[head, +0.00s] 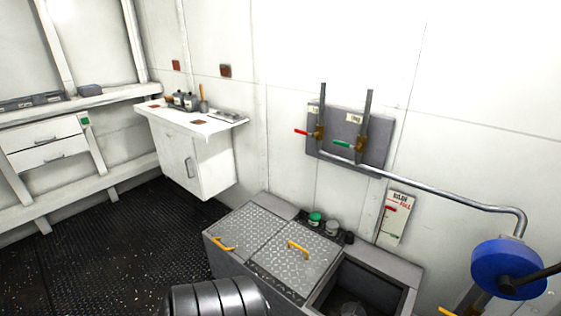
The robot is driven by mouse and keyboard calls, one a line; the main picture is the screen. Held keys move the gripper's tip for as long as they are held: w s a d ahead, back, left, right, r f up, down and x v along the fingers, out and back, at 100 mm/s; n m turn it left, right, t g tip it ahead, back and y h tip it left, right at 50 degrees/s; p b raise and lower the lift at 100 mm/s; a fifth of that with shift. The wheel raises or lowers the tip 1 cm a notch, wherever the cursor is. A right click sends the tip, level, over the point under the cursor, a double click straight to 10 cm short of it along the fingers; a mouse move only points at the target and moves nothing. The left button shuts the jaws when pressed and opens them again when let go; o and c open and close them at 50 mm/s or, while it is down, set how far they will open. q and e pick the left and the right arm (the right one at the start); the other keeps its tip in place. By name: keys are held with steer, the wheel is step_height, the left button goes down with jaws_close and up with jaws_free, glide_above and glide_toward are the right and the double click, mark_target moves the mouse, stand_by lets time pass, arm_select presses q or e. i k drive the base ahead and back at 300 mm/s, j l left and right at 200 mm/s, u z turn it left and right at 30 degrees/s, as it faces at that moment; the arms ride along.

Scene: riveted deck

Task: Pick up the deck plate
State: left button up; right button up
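Two grey diamond-tread deck plates lie side by side, flat on top of a low grey box. The left deck plate (243,229) has a yellow handle (222,243) near its front left edge. The right deck plate (305,262) has a yellow handle (298,248) near its middle. To the right of them the box has an uncovered opening (360,290) with a dark inside. I cannot tell which plate the task names. Neither my left nor my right gripper is in view.
A green-lidded jar (315,219) and a grey-lidded jar (332,227) stand behind the right plate. A pipe (440,193) runs along the wall to a blue round part (510,268). A white cabinet (195,160) stands back left. The dark floor (100,250) at left is clear.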

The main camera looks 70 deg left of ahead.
mark_target(298, 256)
steer(key=u, duration=1.9)
steer(key=i+j, duration=0.25)
steer(key=j, duration=0.15)
